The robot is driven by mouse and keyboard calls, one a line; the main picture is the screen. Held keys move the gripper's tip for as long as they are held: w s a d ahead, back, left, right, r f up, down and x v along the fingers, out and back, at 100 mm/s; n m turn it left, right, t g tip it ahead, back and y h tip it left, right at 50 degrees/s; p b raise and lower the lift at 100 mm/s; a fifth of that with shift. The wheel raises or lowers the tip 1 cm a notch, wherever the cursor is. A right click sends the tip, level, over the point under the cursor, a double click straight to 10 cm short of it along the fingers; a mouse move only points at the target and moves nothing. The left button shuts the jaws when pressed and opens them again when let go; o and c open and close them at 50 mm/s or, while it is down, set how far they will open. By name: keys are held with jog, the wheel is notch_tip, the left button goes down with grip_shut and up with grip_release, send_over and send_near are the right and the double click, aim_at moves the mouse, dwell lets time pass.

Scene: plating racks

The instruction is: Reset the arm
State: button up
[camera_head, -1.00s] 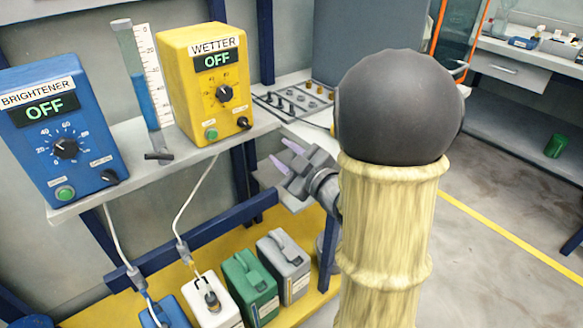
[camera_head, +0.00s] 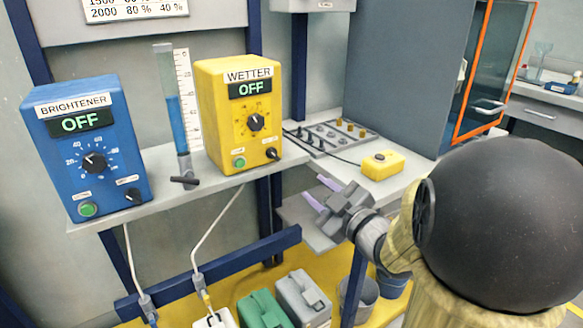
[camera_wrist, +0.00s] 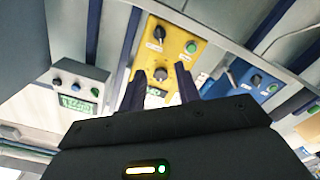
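My gripper (camera_head: 318,195) is in front of the shelf, to the lower right of the yellow WETTER box. Its two purple-grey fingers stand apart with nothing between them. In the wrist view my gripper (camera_wrist: 163,88) also shows two dark, separated fingers, with the yellow WETTER box (camera_wrist: 178,50) beyond them. My arm fills the lower right of the head view, bent at a large dark joint.
The blue BRIGHTENER box (camera_head: 85,150) and the yellow WETTER box (camera_head: 240,115) stand on the shelf (camera_head: 160,205), both reading OFF. A graduated cylinder (camera_head: 177,120) stands between them. Several jugs, including a green one (camera_head: 263,310), sit below. A yellow control box (camera_head: 382,165) lies right.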

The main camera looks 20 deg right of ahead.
notch_tip(320, 180, down, 9)
jog(key=d+m+g+h+p, duration=0.1)
jog(key=m+g+h+p, duration=0.1)
jog(key=m+g+h, duration=0.45)
jog(key=s+a+f+m+g+p, duration=0.1)
jog(key=s+a+f+m+g, duration=0.1)
jog(key=s+a+f+g, duration=0.3)
jog(key=s+a+f+m+g+p, duration=0.1)
jog(key=s+f+m+g, duration=0.15)
jog(key=s, duration=0.55)
notch_tip(320, 180, up, 39)
jog(key=p, duration=3.7)
jog(key=shift+a+g+y+p, duration=0.15)
jog(key=shift+g+y+p, duration=0.2)
jog(key=shift+y, duration=0.1)
jog(key=shift+f, duration=0.15)
jog(key=shift+s, duration=0.15)
